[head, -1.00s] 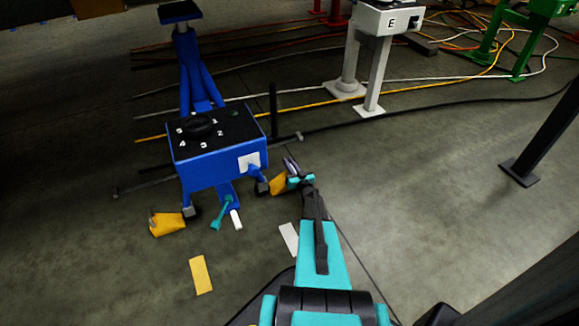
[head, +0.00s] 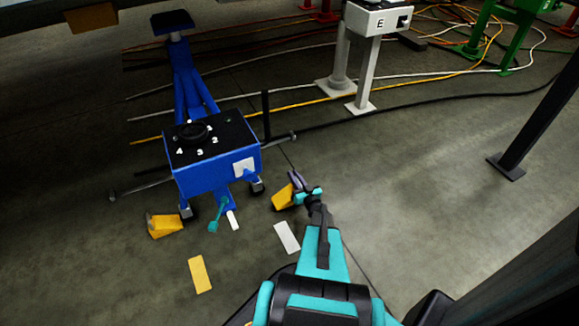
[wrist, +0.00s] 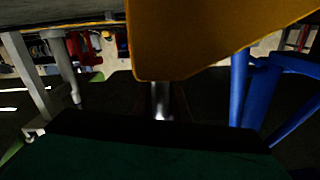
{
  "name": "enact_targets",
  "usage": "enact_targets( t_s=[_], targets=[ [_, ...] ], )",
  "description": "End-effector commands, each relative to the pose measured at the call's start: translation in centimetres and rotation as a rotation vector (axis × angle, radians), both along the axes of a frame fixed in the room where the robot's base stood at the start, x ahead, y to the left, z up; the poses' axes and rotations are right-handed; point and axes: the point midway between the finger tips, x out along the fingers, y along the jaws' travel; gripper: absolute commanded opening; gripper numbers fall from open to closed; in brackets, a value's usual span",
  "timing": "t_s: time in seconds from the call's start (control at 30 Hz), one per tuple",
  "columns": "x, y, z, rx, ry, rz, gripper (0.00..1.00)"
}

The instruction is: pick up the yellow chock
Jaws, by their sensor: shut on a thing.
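My gripper (head: 309,194) is shut on a yellow chock (head: 284,197), at the right of the blue cart's wheel. The chock stands out to the left of the jaws, apart from the wheel. In the wrist view the yellow chock (wrist: 200,35) fills the top middle, close to the camera; the jaws' contact with it is mostly hidden there. A second yellow chock (head: 165,226) lies on the floor by the cart's left front wheel.
The blue cart (head: 215,175) with a numbered black top stands at the left. A yellow strip (head: 200,274) and a white strip (head: 286,237) lie on the floor. A grey stand (head: 366,60) marked E is behind.

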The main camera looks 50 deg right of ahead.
Motion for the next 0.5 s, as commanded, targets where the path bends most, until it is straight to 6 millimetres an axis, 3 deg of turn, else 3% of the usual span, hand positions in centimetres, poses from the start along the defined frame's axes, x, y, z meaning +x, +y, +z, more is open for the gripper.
enact_targets(
  t_s=[0.2,0.5],
  targets=[
    [-3.3,1.3,0.4,0.0,-0.004,-0.001,0.0],
    [-5.2,2.0,0.3,0.0,-0.005,0.0,0.0]
  ],
)
